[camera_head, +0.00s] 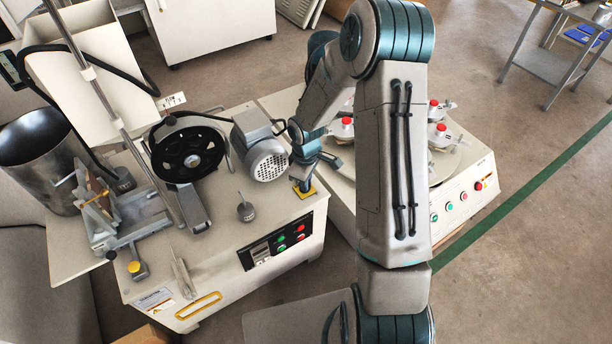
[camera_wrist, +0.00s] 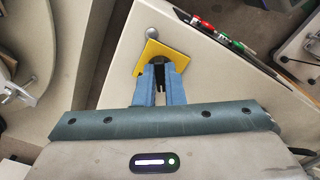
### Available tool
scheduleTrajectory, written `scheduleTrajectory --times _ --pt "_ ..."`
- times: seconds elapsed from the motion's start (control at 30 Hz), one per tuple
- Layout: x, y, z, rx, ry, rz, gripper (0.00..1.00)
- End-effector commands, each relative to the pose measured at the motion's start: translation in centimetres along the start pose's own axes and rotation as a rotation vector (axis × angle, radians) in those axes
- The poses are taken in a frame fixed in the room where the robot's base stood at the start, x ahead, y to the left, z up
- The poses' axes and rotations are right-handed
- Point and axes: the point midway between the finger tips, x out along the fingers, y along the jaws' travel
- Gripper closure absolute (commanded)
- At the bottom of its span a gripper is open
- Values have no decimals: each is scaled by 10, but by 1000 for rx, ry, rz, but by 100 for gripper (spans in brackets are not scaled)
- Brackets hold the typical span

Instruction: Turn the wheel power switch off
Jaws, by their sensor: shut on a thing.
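The wheel power switch is a dark knob (camera_wrist: 158,58) on a yellow square plate (camera_wrist: 153,47), at the corner of the machine's top. The yellow plate also shows in the head view (camera_head: 305,191), where my gripper (camera_head: 302,180) reaches down over it and hides most of the knob. In the wrist view, my gripper's blue fingers (camera_wrist: 161,72) are shut on the knob. The fingertips cover part of the knob, so its exact turn is hard to read.
A motor (camera_head: 266,158) and black wheel (camera_head: 187,148) stand left of my gripper. The control panel (camera_head: 276,245) with red and green buttons is on the front face below. A second machine (camera_head: 455,190) with red-topped knobs is close on the right. A silver ball-shaped part (camera_wrist: 152,32) is beside the plate.

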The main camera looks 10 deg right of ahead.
Motion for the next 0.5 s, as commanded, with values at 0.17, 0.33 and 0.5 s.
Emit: scheduleTrajectory --times 0.17,0.33,0.5 --pt "-3 1 -2 -112 4 2 100" --pt "-3 2 -2 -185 4 3 100" --pt "-2 2 -2 -224 4 3 100"
